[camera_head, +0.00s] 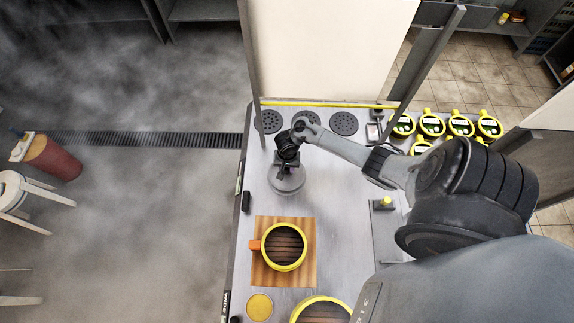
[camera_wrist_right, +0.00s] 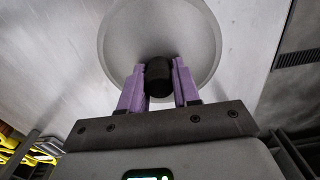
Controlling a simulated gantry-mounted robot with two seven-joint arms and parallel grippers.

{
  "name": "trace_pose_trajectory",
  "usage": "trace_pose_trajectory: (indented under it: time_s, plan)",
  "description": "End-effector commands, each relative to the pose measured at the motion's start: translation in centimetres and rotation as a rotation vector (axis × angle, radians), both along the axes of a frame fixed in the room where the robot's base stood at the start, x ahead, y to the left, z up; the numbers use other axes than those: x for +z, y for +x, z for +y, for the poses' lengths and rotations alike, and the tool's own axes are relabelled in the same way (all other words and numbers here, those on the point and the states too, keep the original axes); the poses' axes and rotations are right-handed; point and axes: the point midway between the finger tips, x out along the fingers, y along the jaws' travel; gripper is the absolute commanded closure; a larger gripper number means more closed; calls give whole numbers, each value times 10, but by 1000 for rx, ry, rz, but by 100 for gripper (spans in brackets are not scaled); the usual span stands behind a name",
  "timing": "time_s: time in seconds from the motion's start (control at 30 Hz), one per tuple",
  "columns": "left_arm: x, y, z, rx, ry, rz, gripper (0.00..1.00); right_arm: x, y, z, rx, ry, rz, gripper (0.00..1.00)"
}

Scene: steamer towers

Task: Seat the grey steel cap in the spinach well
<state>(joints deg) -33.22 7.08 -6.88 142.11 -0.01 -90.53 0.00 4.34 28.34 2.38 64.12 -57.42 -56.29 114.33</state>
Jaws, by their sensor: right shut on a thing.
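The grey steel cap (camera_head: 287,186) is a round disc with a black knob, over the left part of the steel counter in the head view. My right gripper (camera_head: 284,171) is shut on that knob. The right wrist view shows its two purple fingers either side of the knob, with the cap (camera_wrist_right: 160,30) beyond. I cannot tell whether the cap touches the counter. Three dark perforated round wells lie along the back: left (camera_head: 269,123), middle (camera_head: 311,116) and right (camera_head: 344,123). My arm partly hides the middle one. No label marks the spinach well. My left gripper is out of view.
A yellow-rimmed steamer basket (camera_head: 284,267) sits on a wooden board (camera_head: 298,225) in front of the cap. Another yellow-rimmed basket (camera_head: 323,299) is at the bottom edge. Bare counter lies around the cap.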

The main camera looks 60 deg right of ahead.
Motion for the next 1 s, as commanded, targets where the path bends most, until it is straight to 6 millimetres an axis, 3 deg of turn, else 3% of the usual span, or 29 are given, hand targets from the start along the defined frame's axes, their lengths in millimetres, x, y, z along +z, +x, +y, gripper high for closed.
trace_pose_trajectory:
  time_s: [0.9, 0.93, 1.0]
  plan:
    - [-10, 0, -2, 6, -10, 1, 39, -17, 0, 0, 0, 0, -1, 100]
    - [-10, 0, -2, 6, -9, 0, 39, -17, 0, 0, 0, 0, -1, 67]
    - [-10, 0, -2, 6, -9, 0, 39, -16, 0, 0, 0, 0, -1, 56]
